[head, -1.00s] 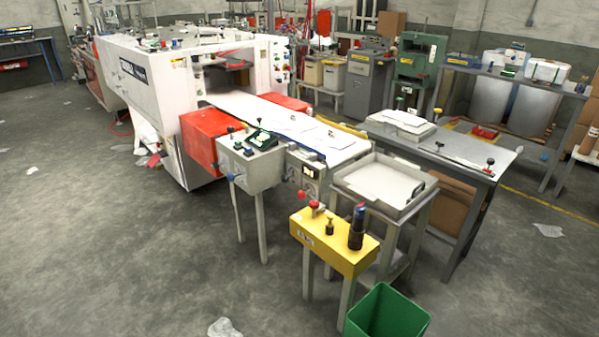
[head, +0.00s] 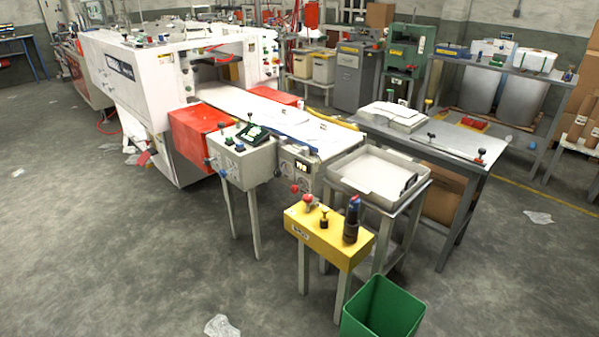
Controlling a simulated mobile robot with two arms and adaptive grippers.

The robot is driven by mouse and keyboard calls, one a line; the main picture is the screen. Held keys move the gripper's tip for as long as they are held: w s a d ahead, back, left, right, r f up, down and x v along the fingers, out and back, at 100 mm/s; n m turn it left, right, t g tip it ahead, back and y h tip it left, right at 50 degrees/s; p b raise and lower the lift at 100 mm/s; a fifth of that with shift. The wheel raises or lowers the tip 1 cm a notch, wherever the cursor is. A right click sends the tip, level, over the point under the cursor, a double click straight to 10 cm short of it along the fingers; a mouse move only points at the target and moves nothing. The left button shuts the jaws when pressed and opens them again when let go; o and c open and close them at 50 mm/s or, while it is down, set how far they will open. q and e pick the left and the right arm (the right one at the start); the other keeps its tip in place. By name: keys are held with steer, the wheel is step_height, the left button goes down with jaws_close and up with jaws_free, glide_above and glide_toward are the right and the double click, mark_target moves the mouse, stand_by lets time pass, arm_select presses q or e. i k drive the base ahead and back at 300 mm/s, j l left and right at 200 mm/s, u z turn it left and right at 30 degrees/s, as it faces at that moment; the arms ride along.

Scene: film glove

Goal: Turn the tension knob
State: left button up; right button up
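Several knobs show, and I cannot tell which is the tension knob. A red knob (head: 294,188) is on the front of the display panel (head: 301,168) at the conveyor's near end. Neither of my grippers is in view.
The white machine (head: 130,75) with red covers feeds a white conveyor (head: 270,116). A grey tray (head: 375,178) stands on a stand, with a green bin (head: 383,308) below. A grey worktable (head: 458,144) is at right. Floor at front left is clear except for crumpled plastic (head: 218,325).

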mark_target(295, 189)
steer(key=i+j+z, duration=0.1)
steer(key=z, duration=0.35)
steer(key=i+j+z, duration=0.15)
steer(key=z, duration=0.3)
steer(key=i, duration=0.1)
